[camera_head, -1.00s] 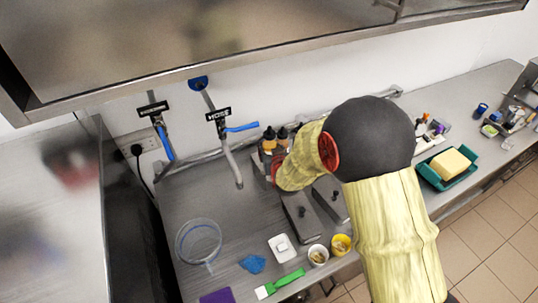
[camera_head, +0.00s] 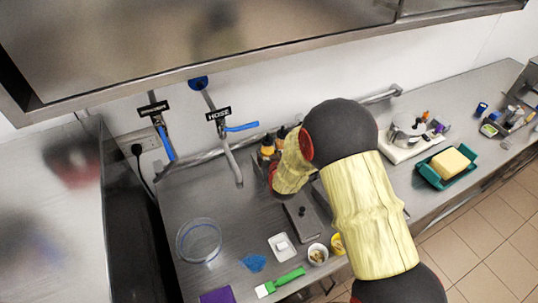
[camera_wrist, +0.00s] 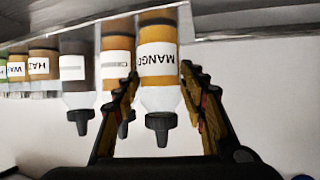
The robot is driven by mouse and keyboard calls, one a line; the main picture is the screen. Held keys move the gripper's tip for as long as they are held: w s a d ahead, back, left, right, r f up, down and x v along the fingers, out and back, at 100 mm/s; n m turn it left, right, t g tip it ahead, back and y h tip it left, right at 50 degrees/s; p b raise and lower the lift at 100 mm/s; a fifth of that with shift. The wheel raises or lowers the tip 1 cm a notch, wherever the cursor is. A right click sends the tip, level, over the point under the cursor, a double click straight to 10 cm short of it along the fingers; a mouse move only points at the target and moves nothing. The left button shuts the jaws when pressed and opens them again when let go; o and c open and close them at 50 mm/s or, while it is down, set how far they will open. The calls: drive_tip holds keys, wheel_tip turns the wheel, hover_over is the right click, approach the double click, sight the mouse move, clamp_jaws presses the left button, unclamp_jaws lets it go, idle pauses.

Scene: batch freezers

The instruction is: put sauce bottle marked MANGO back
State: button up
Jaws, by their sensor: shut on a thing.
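The MANGO sauce bottle (camera_wrist: 159,58) has orange sauce, a white label and a black nozzle cap, and appears upside down in the wrist view. My gripper (camera_wrist: 160,72) has one finger on each side of it and is shut on it. Beside it to the left stand another orange bottle (camera_wrist: 116,55) and a dark one (camera_wrist: 76,62). In the head view, two orange bottles with black caps (camera_head: 267,146) show near the wall. My arm hides my gripper there, and I cannot tell which bottle is MANGO.
More labelled bottles (camera_wrist: 42,62) stand in the row at left in the wrist view. Taps with blue handles (camera_head: 240,127) and a rail are at the wall. A steel cabinet (camera_head: 200,50) overhangs.

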drive_tip(key=o, duration=1.3)
drive_tip(key=shift+r+p, duration=0.2)
drive_tip(key=shift+p, duration=0.15)
drive_tip(key=v, duration=1.2)
drive_tip(key=s+d+r+g, duration=0.25)
drive_tip(key=s+r, duration=0.25)
drive_tip(key=r, duration=0.3)
drive_tip(key=s+d+r+g, duration=0.1)
drive_tip(key=s+d+r, duration=0.35)
drive_tip(key=r, duration=0.25)
drive_tip(key=s+d+r+g, duration=0.1)
drive_tip(key=s+d+r, duration=0.1)
drive_tip(key=s, duration=0.5)
drive_tip(key=s+d+r+m+g+h, duration=0.1)
drive_tip(key=s+d+r, duration=0.1)
drive_tip(key=s, duration=0.5)
drive_tip(key=s+d+r+g, duration=0.1)
drive_tip(key=s+d+r, duration=0.1)
drive_tip(key=s, duration=0.6)
drive_tip(key=shift+d+r+g+h+b, duration=0.1)
drive_tip(key=shift+r+g+h+b, duration=0.1)
drive_tip(key=shift+g+h+b, duration=0.15)
drive_tip(key=shift+w, duration=0.1)
